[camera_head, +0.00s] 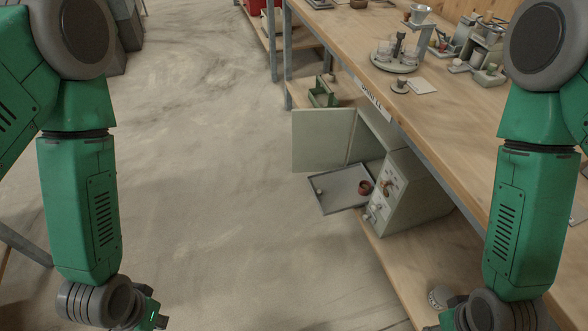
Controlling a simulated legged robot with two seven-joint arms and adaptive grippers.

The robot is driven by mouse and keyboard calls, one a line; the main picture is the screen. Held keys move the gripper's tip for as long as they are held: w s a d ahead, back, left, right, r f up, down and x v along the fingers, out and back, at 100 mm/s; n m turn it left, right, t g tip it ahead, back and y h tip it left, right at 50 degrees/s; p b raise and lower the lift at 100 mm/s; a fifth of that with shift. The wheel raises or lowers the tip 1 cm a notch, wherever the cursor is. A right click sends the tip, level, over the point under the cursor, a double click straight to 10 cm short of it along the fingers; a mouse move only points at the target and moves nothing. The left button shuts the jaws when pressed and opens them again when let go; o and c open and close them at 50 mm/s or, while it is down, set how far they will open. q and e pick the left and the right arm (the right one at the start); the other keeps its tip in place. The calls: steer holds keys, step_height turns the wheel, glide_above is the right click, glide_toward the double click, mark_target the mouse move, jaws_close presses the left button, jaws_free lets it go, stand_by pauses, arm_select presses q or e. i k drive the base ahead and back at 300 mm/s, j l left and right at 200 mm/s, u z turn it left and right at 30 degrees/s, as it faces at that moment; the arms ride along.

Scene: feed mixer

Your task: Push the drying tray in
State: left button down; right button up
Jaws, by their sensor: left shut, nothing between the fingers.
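The drying tray (334,196) is a flat grey tray with a dark rim. It sticks out to the left from the open pale cabinet (416,203) on the low shelf. A small pale round knob or piece and a reddish-brown ring-like piece (365,187) show on the tray. The cabinet's door (321,140) stands open behind the tray. My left gripper (155,318) is at the bottom left, shut and empty, well away from the tray and cut by the frame edge. My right gripper (440,326) barely shows at the bottom right; its fingers cannot be made out.
A wooden workbench (450,118) runs above the shelf (425,258), its edge overhanging the cabinet. A green holder (322,93) sits behind the door. A round pale object (438,297) lies on the shelf near my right wrist. The floor left of the tray is clear.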

mark_target(334, 190)
steer(key=i+j+z, duration=0.15)
steer(key=i+j, duration=0.15)
steer(key=i+j+z, duration=0.15)
steer(key=i+j, duration=0.15)
steer(key=i+j+z, duration=0.15)
steer(key=j, duration=0.35)
steer(key=i+j+z, duration=0.15)
steer(key=i+j, duration=0.2)
steer(key=j+z, duration=0.1)
steer(key=z, duration=0.95)
